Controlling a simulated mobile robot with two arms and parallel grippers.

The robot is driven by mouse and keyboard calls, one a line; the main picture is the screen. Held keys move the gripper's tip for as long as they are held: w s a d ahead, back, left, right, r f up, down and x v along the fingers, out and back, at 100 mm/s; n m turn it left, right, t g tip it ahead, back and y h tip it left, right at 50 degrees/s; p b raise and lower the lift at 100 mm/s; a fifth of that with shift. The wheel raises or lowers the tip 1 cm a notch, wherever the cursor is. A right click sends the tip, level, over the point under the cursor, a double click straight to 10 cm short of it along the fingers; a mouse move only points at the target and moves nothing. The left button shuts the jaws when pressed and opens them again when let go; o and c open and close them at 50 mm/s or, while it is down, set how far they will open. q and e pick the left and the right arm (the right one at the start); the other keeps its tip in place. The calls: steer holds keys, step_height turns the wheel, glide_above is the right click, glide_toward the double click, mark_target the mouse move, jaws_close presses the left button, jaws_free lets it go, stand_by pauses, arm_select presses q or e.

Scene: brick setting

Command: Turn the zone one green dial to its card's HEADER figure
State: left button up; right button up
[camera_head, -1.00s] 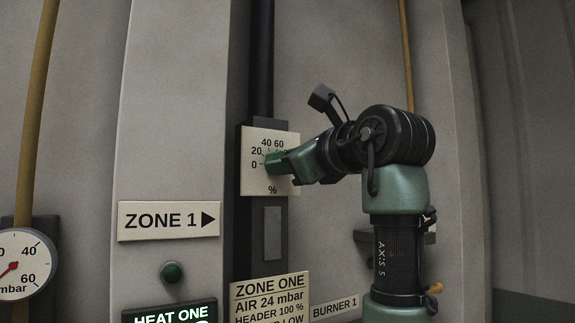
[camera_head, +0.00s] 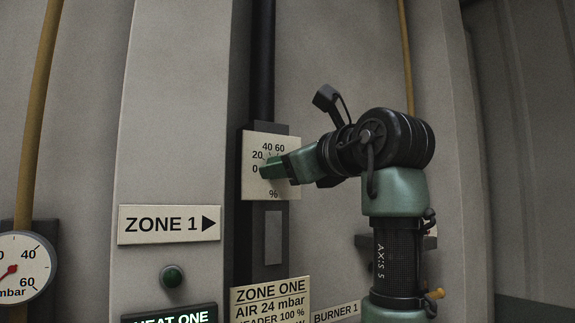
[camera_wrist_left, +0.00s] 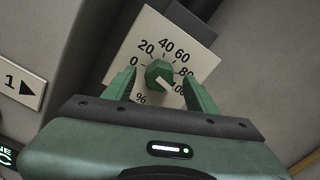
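The zone one green dial (camera_wrist_left: 159,74) sits on a white percent scale plate (camera_head: 256,187) marked from 0 to 100. In the left wrist view its white mark points lower right, toward 100. My left gripper (camera_wrist_left: 160,84) is open around the dial, one finger on each side with a visible gap. In the head view, the same gripper (camera_head: 268,168) covers the dial and the right part of the scale. The ZONE ONE card (camera_head: 270,291) below reads AIR 24 mbar and HEADER 100 %; its lower lines are cut off. My right gripper is not in view.
A ZONE 1 arrow sign (camera_head: 169,225) and a green button (camera_head: 172,276) are on the pillar to the left. A HEAT ONE sign (camera_head: 170,316) is below. A mbar gauge (camera_head: 20,266) stands far left. A BURNER 1 label (camera_head: 336,313) is right of the card.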

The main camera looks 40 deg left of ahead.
arm_select(q)
steer(key=b+v, duration=0.2)
steer(key=v, duration=0.5)
steer(key=shift+d+b, duration=0.3)
steer(key=shift+d, duration=0.05)
steer(key=shift+s, duration=0.1)
